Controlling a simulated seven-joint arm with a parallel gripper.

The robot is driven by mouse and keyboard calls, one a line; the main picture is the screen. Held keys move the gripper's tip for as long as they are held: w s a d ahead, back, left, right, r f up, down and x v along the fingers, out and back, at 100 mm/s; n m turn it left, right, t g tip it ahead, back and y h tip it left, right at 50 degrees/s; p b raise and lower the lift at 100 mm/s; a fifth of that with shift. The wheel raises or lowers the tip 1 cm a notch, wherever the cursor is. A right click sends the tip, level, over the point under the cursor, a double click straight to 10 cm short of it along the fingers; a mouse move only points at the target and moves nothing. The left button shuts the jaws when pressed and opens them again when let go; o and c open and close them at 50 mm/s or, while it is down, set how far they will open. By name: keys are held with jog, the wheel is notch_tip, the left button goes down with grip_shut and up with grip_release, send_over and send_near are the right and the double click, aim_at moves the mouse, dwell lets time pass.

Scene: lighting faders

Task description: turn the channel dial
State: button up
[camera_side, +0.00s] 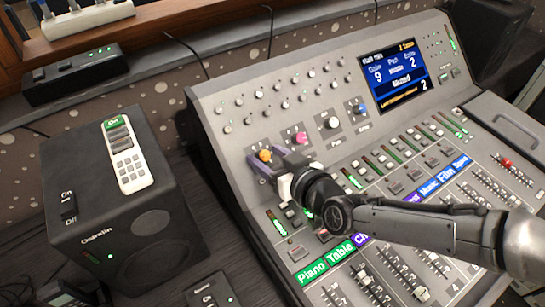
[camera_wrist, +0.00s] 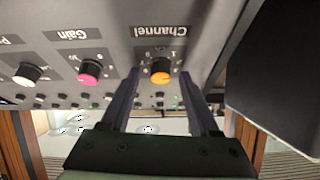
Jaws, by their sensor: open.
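The channel dial (camera_side: 264,156) is a round orange knob on the sloping panel of the grey mixing console (camera_side: 236,140). In the wrist view, the orange dial (camera_wrist: 161,72) sits below the upside-down label "Channel". My gripper (camera_side: 268,163) is at the dial, and its dark fingers are open. In the wrist view, my gripper (camera_wrist: 160,78) has one fingertip on each side of the dial, with a visible gap on both sides. The fingertips look apart from the knob. How deep they reach along it is hard to tell.
A pink gain dial (camera_side: 302,138) is the close neighbour, with a white dial (camera_side: 332,123) and a blue dial (camera_side: 359,109) further along. A screen (camera_side: 393,62) is at the upper right. A black speaker-like box (camera_side: 120,190) stands left of the console.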

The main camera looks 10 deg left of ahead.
jog(key=v, duration=1.4)
jog(key=shift+a, duration=0.1)
